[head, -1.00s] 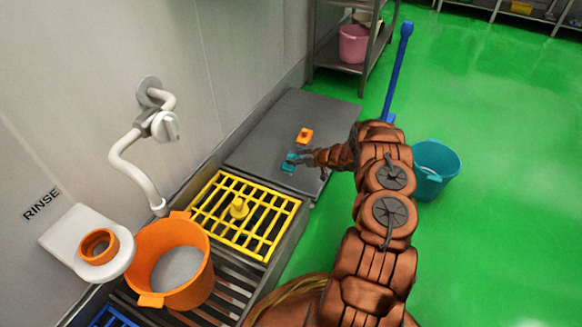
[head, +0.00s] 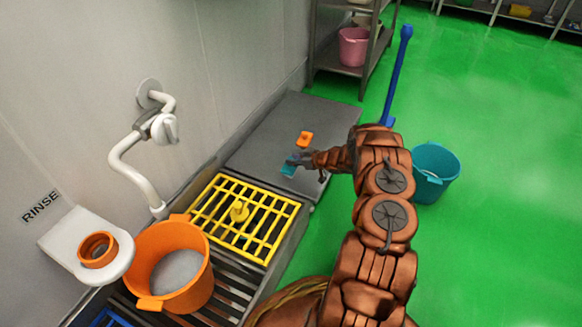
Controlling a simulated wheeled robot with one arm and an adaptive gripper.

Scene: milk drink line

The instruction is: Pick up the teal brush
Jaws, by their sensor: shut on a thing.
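The teal brush (head: 288,169) is a small block at the near part of the grey counter top, just beyond the yellow grate. My gripper (head: 294,161) reaches it from the right and is shut on it. The fingers cover part of the brush. I cannot tell whether the brush still touches the counter.
An orange brush-like block (head: 304,139) lies just behind on the grey counter (head: 262,135). A yellow grate (head: 270,228) is in front. An orange bucket (head: 190,290) stands beneath a white tap (head: 125,160). A teal bucket (head: 437,180) stands on the green floor, right.

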